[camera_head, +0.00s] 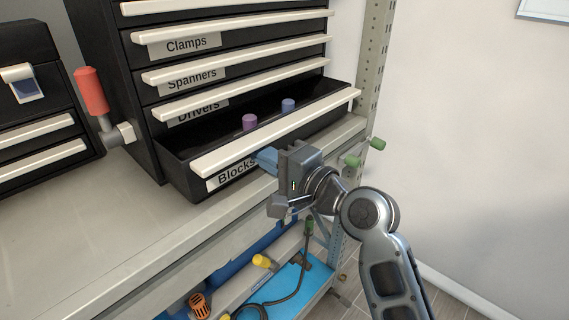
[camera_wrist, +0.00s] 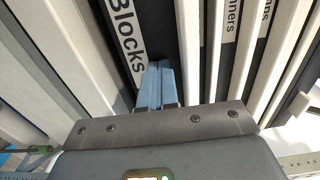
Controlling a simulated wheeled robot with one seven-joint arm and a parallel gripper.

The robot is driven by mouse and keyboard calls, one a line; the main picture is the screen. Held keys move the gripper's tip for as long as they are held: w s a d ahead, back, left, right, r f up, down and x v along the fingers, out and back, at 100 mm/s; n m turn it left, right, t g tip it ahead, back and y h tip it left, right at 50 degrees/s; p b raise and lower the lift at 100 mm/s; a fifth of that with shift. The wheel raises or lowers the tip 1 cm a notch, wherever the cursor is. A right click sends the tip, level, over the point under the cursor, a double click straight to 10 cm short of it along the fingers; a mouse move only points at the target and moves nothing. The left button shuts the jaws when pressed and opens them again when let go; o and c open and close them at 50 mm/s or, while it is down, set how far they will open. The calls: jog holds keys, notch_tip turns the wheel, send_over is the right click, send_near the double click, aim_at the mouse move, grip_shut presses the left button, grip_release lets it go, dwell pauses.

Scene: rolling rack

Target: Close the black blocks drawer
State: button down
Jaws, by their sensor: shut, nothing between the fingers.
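The black blocks drawer (camera_head: 178,176) is the lowest drawer of the black cabinet and stands pulled out. Its white handle strip (camera_head: 275,133) runs along the top of its front, above the "Blocks" label (camera_head: 232,174). Inside show a purple block (camera_head: 249,121) and a blue block (camera_head: 288,104). My gripper (camera_head: 267,159) is shut and empty, with its blue fingertips at the drawer front, right of the label and below the handle. In the wrist view, the shut fingers (camera_wrist: 157,84) lie beside the "Blocks" label (camera_wrist: 127,36). I cannot tell whether they touch the front.
The drawers above, labelled Clamps (camera_head: 186,44), Spanners (camera_head: 192,77) and Drivers (camera_head: 198,110), look shut. A red-handled tool (camera_head: 91,91) stands left of the cabinet. A rack post (camera_head: 372,60) with green-tipped pegs (camera_head: 377,143) stands at the right. The grey shelf (camera_head: 60,215) is clear in front.

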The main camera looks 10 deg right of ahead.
jog(key=x, duration=0.9)
jog(key=shift+w+a+b, duration=0.2)
jog(key=shift+w+b, duration=0.1)
jog(key=shift+s, duration=0.1)
